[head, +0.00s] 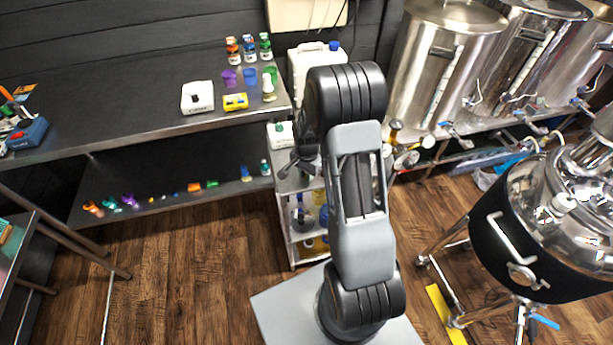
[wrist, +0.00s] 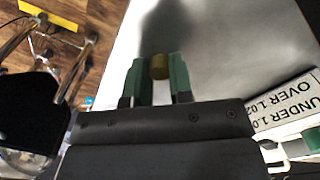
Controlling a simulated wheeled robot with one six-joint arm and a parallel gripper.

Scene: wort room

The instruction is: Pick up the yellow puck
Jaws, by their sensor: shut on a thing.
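The yellow puck (wrist: 160,66) is a small, dull yellow-olive piece between the green fingertips of my gripper (wrist: 160,72) in the wrist view. The fingers are shut on it, one on each side. A pale grey surface fills the view behind it; I cannot tell whether the puck touches that surface. In the head view my arm and wrist stand over the small steel cart (head: 300,183), and the puck does not show there.
A sign reading "UNDER" and "OVER" (wrist: 288,108) is close at the right of my gripper. A white box (head: 280,134) stands at the cart's back left. A bench (head: 130,105) with bottles is at the left; steel kettles (head: 430,65) and a vessel (head: 540,230) are at the right.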

